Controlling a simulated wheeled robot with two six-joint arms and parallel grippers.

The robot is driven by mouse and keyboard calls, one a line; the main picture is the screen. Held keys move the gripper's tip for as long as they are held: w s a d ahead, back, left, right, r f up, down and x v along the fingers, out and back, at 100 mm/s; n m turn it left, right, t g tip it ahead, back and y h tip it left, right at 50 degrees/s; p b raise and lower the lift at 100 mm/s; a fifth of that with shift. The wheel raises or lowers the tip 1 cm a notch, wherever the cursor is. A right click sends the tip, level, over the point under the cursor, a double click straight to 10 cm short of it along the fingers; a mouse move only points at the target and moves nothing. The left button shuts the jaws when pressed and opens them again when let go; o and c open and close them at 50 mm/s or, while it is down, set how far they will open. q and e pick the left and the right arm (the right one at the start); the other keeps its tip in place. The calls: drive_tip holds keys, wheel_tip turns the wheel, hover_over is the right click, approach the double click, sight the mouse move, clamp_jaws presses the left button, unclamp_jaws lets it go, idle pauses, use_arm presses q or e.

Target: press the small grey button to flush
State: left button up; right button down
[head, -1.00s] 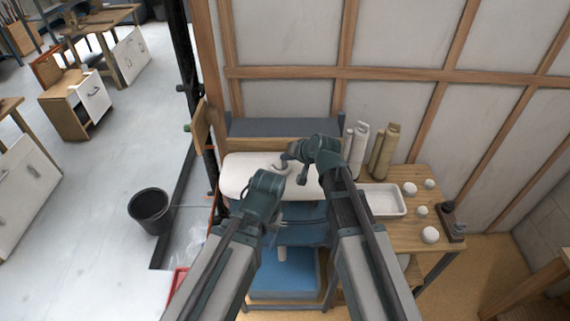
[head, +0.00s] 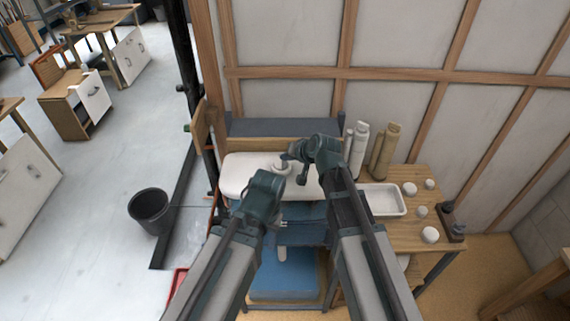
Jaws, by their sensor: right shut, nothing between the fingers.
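The white cistern (head: 240,172) stands behind my arms, below the wooden ledge. A small round grey button (head: 281,169) shows on its top. My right gripper (head: 287,158) is shut and empty, with its tips right at the button's far edge in the picture. I cannot tell whether they touch it or hover just above. My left gripper (head: 278,212) hangs in front of the cistern, lower in the picture. Its fingers are too hidden and small to tell open from shut.
A wooden bench (head: 405,235) to the right holds a white tray (head: 382,200), several white round pieces and upright tubes (head: 383,150). A blue box (head: 285,280) lies below my arms. A black bin (head: 150,211) stands on open floor at left.

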sight(287, 166)
drive_tip(key=shift+f, duration=0.15)
drive_tip(key=shift+f+b, duration=0.25)
drive_tip(key=shift+b, duration=0.15)
drive_tip(key=shift+f+b, duration=0.55)
idle(0.7)
drive_tip(key=shift+r, duration=0.15)
drive_tip(key=shift+r+p, duration=0.85)
drive_tip(key=shift+p, duration=0.15)
wheel_tip(287, 166, up, 5)
drive_tip(key=p, duration=0.5)
drive_tip(key=shift+r, duration=0.1)
